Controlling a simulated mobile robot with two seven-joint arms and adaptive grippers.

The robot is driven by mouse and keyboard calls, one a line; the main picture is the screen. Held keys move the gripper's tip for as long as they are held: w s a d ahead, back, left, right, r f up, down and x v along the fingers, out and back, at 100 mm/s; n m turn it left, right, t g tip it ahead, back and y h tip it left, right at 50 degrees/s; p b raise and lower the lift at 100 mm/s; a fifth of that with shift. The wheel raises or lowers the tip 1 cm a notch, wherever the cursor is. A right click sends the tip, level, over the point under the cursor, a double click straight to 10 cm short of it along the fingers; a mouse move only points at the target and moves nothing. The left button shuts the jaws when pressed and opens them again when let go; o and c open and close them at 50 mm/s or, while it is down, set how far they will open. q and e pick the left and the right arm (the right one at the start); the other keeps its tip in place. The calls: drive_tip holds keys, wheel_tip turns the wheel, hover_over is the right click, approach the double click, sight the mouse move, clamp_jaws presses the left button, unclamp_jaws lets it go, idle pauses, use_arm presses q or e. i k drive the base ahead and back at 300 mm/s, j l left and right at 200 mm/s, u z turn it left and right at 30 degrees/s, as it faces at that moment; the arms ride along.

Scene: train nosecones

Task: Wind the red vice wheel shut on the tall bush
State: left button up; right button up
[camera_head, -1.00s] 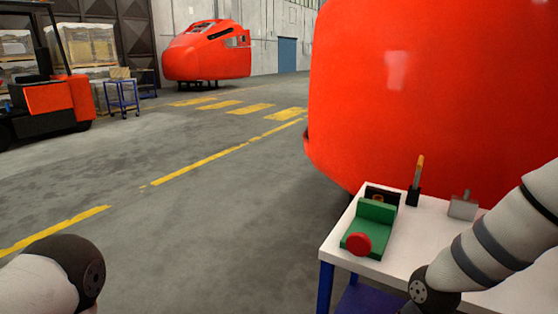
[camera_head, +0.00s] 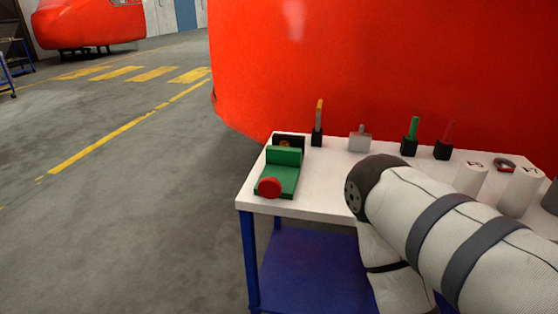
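The green vice (camera_head: 283,172) stands at the left end of the white table. Its red wheel (camera_head: 269,188) faces me at the front of the vice. A dark jaw plate (camera_head: 289,141) stands at the back, with a small brownish thing in front of it that may be the bush; it is partly hidden by the green jaw. How far the jaws are apart I cannot tell. My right arm comes in from the lower right, its elbow over the table's front edge, right of the vice. Neither gripper is in view.
The white table (camera_head: 313,203) has a blue lower shelf (camera_head: 312,270). Several tools in black holders, a grey block (camera_head: 359,139) and white cylinders (camera_head: 472,178) stand along it. A big red nosecone (camera_head: 350,65) rises behind. The floor to the left is clear.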

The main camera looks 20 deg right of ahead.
sight(270, 187)
drive_tip(key=l, duration=0.65)
drive_tip(key=k+l, duration=0.1)
drive_tip(key=l, duration=0.55)
drive_tip(key=z, duration=0.05)
